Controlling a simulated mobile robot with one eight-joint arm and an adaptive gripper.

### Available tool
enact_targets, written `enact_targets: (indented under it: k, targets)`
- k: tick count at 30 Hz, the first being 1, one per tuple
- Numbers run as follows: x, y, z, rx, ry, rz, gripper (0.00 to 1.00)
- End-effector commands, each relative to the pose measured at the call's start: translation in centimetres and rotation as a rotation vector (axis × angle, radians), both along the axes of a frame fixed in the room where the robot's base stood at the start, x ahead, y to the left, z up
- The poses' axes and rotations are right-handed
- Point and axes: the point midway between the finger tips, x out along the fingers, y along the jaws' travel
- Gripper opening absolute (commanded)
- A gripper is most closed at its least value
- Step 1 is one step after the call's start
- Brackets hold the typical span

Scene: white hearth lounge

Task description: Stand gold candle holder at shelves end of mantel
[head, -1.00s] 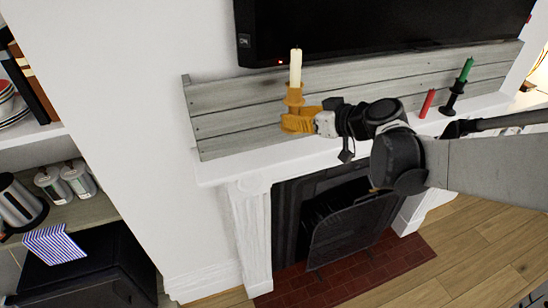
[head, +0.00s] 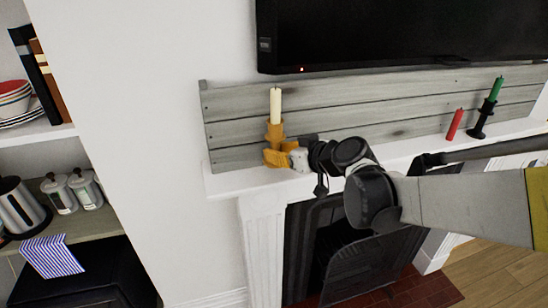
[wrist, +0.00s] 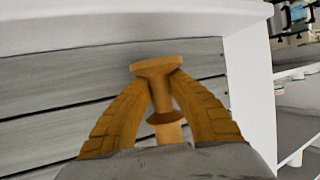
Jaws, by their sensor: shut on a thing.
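The gold candle holder (head: 275,130), with a cream candle (head: 275,105) in it, is upright near the left end of the white mantel (head: 232,184), the end toward the shelves. My gripper (head: 278,156), with yellow-orange fingers, is shut on its lower part. The wrist view looks upside down; there the holder (wrist: 166,100) stands between both fingers (wrist: 165,112), its round base toward the mantel (wrist: 130,22). Grey planks show between base and mantel there, so the base seems slightly above it.
Grey planks (head: 350,110) back the mantel, with a black television (head: 400,35) above. A red candle (head: 454,125) and a black holder (head: 483,118) with a green candle stand at the right. Shelves (head: 45,133) are at the left. The mantel's left corner is clear.

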Motion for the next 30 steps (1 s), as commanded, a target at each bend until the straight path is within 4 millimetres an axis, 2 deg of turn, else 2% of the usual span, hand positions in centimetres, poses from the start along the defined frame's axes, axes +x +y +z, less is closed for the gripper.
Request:
enact_targets:
  k: [5,11,23,24,25,30]
  targets:
    - [0.1,0.3,-1.1,0.001,0.000,-0.001,0.00]
    - [0.1,0.3,-4.1,0.001,0.000,-0.001,0.00]
    - [0.1,0.3,-4.6,0.001,0.000,-0.001,0.00]
    - [0.1,0.3,-4.5,0.000,0.000,-0.001,0.33]
    - [0.1,0.3,-4.5,0.000,0.000,-0.001,0.39]
    - [0.1,0.3,-4.4,0.000,0.000,-0.001,0.39]
